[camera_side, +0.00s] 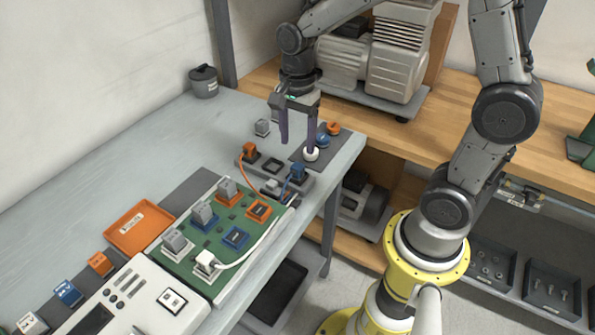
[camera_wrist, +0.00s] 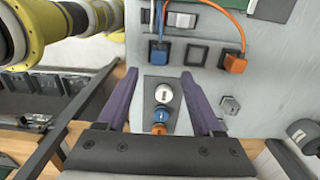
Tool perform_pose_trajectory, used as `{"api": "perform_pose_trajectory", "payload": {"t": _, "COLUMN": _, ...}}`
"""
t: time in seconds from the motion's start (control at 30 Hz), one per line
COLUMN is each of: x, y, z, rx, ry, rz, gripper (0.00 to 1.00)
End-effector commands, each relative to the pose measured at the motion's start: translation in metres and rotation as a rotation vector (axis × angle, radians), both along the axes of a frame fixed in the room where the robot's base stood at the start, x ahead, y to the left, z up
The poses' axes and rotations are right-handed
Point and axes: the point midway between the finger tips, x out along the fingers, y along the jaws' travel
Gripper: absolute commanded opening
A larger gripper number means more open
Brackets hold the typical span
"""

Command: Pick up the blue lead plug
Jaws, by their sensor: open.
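A blue plug (camera_side: 297,173) with a thin lead sits at the right end of a dark socket strip in the side view. It also shows at the left end of the strip in the wrist view (camera_wrist: 158,52). My gripper (camera_side: 298,144) is open and empty, fingers pointing down, above the table behind the strip. In the wrist view my gripper (camera_wrist: 158,75) has its fingers either side of a small dark plate, and the blue plug lies beyond the fingertips.
The dark plate (camera_wrist: 150,120) carries a white knob (camera_side: 311,154), a blue knob (camera_side: 323,141) and an orange knob (camera_side: 333,128). An orange plug (camera_side: 250,150) stands on the strip. A grey block (camera_side: 262,128) is nearby. A green board (camera_side: 190,262) with several plugs lies in front.

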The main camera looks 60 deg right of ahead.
Motion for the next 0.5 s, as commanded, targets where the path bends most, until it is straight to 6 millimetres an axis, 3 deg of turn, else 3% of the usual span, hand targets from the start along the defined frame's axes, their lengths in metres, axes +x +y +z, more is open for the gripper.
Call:
{"api": "perform_pose_trajectory", "payload": {"t": 0.33, "x": -0.001, "y": 0.001, "z": -0.030, "rx": 0.000, "ry": 0.002, "rz": 0.001, "gripper": 0.68}}
{"api": "perform_pose_trajectory", "payload": {"t": 0.5, "x": -0.003, "y": 0.004, "z": -0.055, "rx": 0.000, "ry": 0.003, "rz": 0.001, "gripper": 0.68}}
